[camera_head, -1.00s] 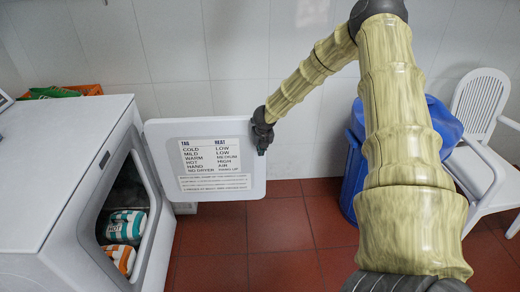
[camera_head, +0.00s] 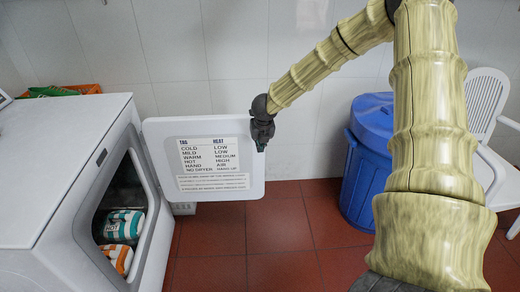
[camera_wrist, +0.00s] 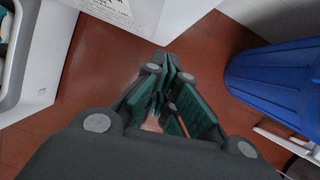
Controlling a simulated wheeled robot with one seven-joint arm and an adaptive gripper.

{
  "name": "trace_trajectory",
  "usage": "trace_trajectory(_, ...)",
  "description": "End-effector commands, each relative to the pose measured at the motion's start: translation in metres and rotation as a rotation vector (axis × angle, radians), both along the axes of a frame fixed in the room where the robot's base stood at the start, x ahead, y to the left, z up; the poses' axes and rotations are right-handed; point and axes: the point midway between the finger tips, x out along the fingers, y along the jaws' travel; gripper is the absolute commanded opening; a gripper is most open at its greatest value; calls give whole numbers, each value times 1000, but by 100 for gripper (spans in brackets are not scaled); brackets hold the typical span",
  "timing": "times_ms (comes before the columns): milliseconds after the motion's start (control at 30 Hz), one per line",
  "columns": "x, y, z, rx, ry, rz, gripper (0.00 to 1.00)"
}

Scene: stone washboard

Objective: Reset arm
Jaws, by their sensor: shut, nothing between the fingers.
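My gripper (camera_head: 262,140) hangs at the free edge of the open white dryer door (camera_head: 205,207), its fingers pointing down. I cannot tell from the head view whether it touches the door. In the wrist view my gripper (camera_wrist: 168,68) has its dark green fingers together, with nothing between them, over the red tiled floor. My arm bends from the lower right up past the top of the picture and down to the door.
The white dryer (camera_head: 55,165) stands at left with its opening uncovered. Rolled towels, one teal (camera_head: 124,224) and one orange (camera_head: 117,258), lie inside. A blue lidded bin (camera_head: 365,185) and a white chair (camera_head: 490,105) stand at right. Red floor (camera_head: 285,235) is clear between.

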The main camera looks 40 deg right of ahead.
Motion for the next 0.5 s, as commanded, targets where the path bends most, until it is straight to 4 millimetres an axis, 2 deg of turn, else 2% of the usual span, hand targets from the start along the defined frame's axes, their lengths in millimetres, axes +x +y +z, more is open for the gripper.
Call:
trace_trajectory(200, -6, 4, 18, 0, -1, 0, 0)
trace_trajectory(500, -8, 5, 23, -1, 1, 1, 0)
